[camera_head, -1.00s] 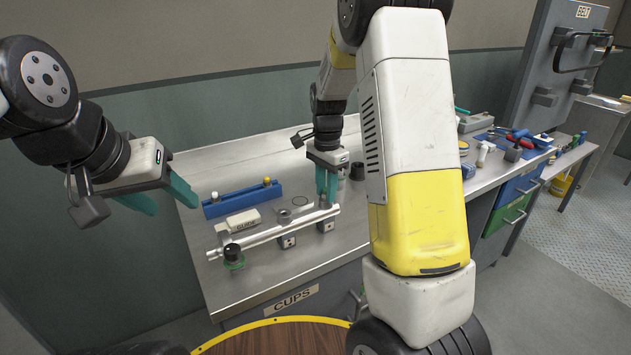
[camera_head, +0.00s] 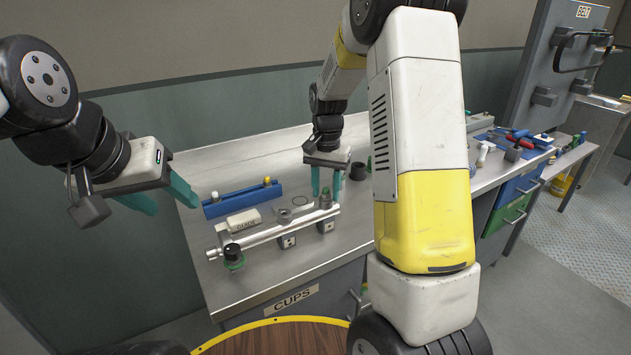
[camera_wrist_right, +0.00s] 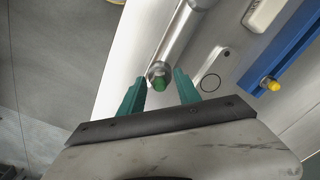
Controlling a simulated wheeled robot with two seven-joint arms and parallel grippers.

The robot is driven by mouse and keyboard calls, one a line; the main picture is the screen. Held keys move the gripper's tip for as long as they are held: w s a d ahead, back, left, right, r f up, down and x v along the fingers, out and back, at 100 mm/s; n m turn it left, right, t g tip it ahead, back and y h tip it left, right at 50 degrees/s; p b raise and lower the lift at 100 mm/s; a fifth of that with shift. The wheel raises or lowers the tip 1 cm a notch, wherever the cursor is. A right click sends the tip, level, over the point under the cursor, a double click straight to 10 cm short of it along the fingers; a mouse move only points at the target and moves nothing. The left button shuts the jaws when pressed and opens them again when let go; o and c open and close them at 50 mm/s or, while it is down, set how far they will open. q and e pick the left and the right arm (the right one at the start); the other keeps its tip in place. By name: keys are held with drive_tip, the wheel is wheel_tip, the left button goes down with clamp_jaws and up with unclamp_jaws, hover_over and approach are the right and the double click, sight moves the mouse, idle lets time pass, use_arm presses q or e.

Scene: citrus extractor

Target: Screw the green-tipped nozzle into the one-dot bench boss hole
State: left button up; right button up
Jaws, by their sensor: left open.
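The left marked block (camera_head: 288,242) sits under the bar's middle. The dots are too small to count, and the hole under the nozzle is hidden. My left gripper (camera_head: 168,200) is open and empty, left of the bench.
A blue rack (camera_head: 230,205) with a white-tipped and a yellow-tipped piece stands behind the bar. A whitish labelled block (camera_head: 244,220) lies between them. A black knob with a green base (camera_head: 234,256) is at the bar's left end. A dark cup (camera_head: 358,171) stands right of my right gripper.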

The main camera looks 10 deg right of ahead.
sight(326, 188)
drive_tip(key=n, duration=0.5)
drive_tip(key=shift+n, duration=0.3)
drive_tip(key=shift+c, duration=0.4)
drive_tip(key=c, duration=0.7)
drive_tip(key=m, duration=0.5)
drive_tip(key=o, duration=1.1)
drive_tip(key=shift+m, duration=0.4)
drive_tip(key=shift+c, duration=0.2)
wheel_tip(326, 188, up, 12)
